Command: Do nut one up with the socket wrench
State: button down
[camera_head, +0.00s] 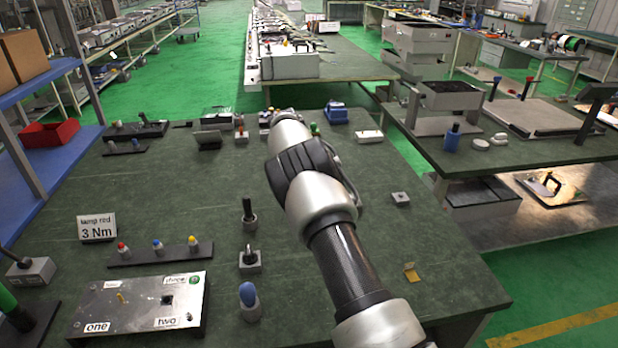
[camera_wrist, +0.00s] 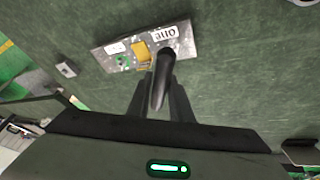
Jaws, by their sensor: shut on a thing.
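In the wrist view my gripper (camera_wrist: 160,100) is shut on a dark, round-ended tool (camera_wrist: 161,82), probably the socket wrench. The tool's end overlaps the near edge of a grey plate (camera_wrist: 181,46) in the picture; I cannot tell whether they touch. No nut can be made out there. In the head view a metal plate (camera_head: 140,318) with labels "one", "two" and "three" lies front left, with small dark fittings. My arm hides my gripper there.
Blue-topped (camera_head: 248,296) and black-topped (camera_head: 249,212) tools stand in holders right of the labelled plate. The table's right side is mostly clear.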

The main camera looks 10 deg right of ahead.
dwell(0.4)
jog(key=shift+r+p, duration=0.55)
jog(key=shift+r, duration=0.55)
jog(key=shift+b, duration=0.3)
jog(key=shift+f+n+b, duration=0.1)
jog(key=shift+n+b, duration=0.35)
jog(key=shift+n, duration=0.15)
jog(key=shift+a+n+t+y+b, duration=0.1)
jog(key=shift+n+t+y+b, duration=0.4)
jog(key=shift+n, duration=0.8)
jog(key=shift+w, duration=0.1)
